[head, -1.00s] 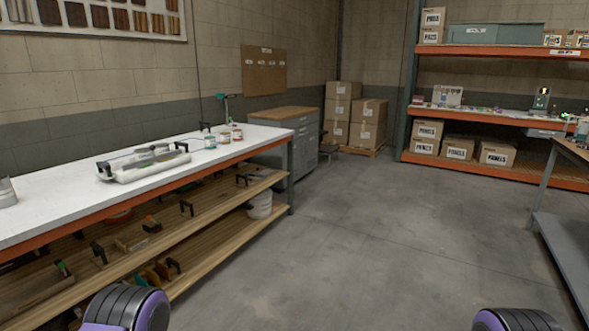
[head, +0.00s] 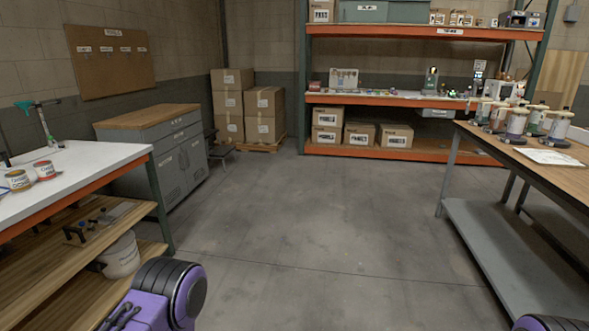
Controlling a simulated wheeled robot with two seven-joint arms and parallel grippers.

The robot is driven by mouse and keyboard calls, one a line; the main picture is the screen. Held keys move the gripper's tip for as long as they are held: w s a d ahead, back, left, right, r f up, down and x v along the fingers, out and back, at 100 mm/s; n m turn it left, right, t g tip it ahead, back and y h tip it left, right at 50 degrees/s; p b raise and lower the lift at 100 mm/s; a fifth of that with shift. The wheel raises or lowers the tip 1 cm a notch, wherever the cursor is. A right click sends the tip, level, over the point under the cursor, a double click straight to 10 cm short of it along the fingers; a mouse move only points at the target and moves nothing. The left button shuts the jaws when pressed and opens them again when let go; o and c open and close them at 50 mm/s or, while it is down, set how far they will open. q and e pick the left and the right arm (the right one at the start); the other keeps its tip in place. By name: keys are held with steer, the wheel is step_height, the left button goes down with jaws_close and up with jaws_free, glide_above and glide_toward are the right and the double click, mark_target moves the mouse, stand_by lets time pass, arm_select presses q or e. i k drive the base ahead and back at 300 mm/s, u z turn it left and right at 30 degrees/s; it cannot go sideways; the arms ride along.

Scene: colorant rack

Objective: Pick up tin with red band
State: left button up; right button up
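Two small labelled tins stand on the white bench at the left of the head view. One tin has a red top or band (head: 44,171), and the other has a yellow-orange one (head: 18,181). Several tiny coloured items (head: 440,95) sit on the orange rack at the back, too small to tell whether a red-banded tin is among them. Neither of my grippers is in view. Only purple and black parts of my arms show at the bottom edge, far from the rack.
The white bench (head: 85,160) and a grey cabinet (head: 160,150) line the left. A wood-topped table (head: 540,165) with several canisters (head: 515,122) stands at the right. Stacked boxes (head: 230,105) are at the back beside the orange rack (head: 390,97). The concrete floor between is clear.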

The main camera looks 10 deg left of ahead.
mark_target(45, 171)
steer(key=u, duration=0.05)
steer(key=i, duration=1.65)
steer(key=u, duration=0.7)
steer(key=i, duration=0.8)
steer(key=u, duration=1.65)
steer(key=i, duration=0.85)
steer(key=u, duration=0.7)
